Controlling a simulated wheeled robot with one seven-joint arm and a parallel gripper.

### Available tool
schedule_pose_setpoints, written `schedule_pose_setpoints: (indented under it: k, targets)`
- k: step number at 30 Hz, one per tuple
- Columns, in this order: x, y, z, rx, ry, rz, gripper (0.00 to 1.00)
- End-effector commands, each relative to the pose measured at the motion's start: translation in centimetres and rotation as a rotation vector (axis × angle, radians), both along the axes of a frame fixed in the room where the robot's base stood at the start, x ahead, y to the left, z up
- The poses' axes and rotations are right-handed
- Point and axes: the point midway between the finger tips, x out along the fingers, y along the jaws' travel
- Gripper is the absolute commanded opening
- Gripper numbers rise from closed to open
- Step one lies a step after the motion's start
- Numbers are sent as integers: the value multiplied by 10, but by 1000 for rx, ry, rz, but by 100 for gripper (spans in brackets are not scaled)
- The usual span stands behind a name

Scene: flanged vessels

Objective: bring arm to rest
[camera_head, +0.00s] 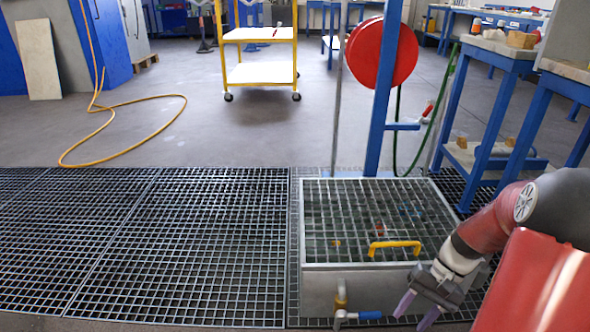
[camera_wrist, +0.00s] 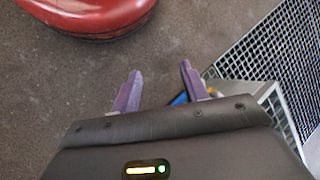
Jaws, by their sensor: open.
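My gripper (camera_head: 416,306) hangs at the lower right in the head view, beside the front right corner of a grated metal box (camera_head: 320,290). Its two purple fingers are apart with nothing between them. In the wrist view my gripper (camera_wrist: 158,84) shows the same open fingers over bare dark floor. My red arm reaches in from the right edge of the head view and bends down to the gripper.
The box has a yellow handle (camera_head: 395,245) on its grate and a blue-levered valve (camera_head: 358,315) at its front. Floor grating (camera_head: 140,245) lies to the left. A blue post (camera_head: 383,95) with a red reel (camera_head: 382,52) and a blue workbench (camera_head: 500,100) stand behind.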

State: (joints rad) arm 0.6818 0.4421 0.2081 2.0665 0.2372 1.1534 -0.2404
Motion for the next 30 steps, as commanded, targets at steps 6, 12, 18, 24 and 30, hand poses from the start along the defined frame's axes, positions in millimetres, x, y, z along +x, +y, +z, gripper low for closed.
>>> schedule_pose_setpoints:
  k: [6, 12, 18, 24, 30]
  targets:
    - [-10, 35, 73, -241, -179, 117, 45]
    - [-34, 66, 127, -401, -381, 190, 45]
    - [-63, 91, 166, -494, -593, 235, 45]
    - [-86, 104, 186, -527, -752, 254, 45]
    - [-105, 112, 202, -534, -878, 263, 45]
